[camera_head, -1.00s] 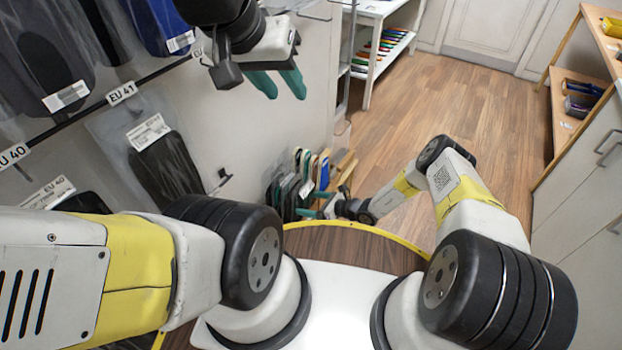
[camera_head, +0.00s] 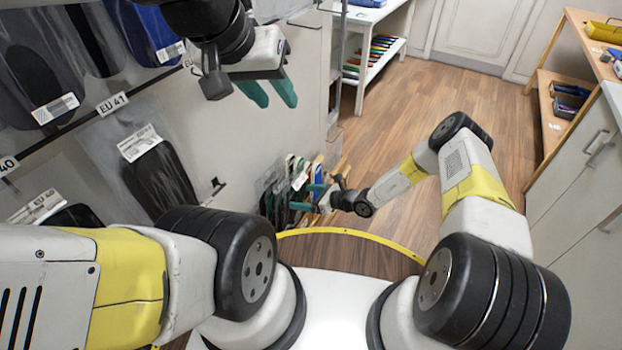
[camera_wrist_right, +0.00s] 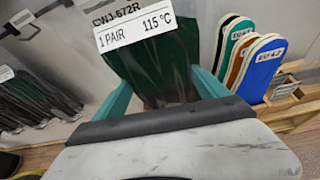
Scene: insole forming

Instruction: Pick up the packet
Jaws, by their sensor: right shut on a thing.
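The packet (camera_wrist_right: 155,70) is a clear bag with dark green insoles and a white label reading "1 PAIR 115 °C". It fills the middle of the right wrist view and its top runs out of frame. My right gripper (camera_wrist_right: 163,90) has its green fingers on either side of the packet and is shut on it. In the head view my right gripper (camera_head: 308,197) is low by the wall, among dark packets and coloured boards. My left gripper (camera_head: 272,93) is raised near the wall, its two green fingers apart with nothing between them.
Packets hang on a labelled wall rail (camera_head: 95,122) at left. Coloured boards (camera_wrist_right: 250,62) stand in a wooden rack (camera_wrist_right: 284,88) beside the packet. A white shelf (camera_head: 372,60) is behind. A wooden shelf unit (camera_head: 545,100) and cabinets line the right. The wooden floor (camera_head: 440,95) between is open.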

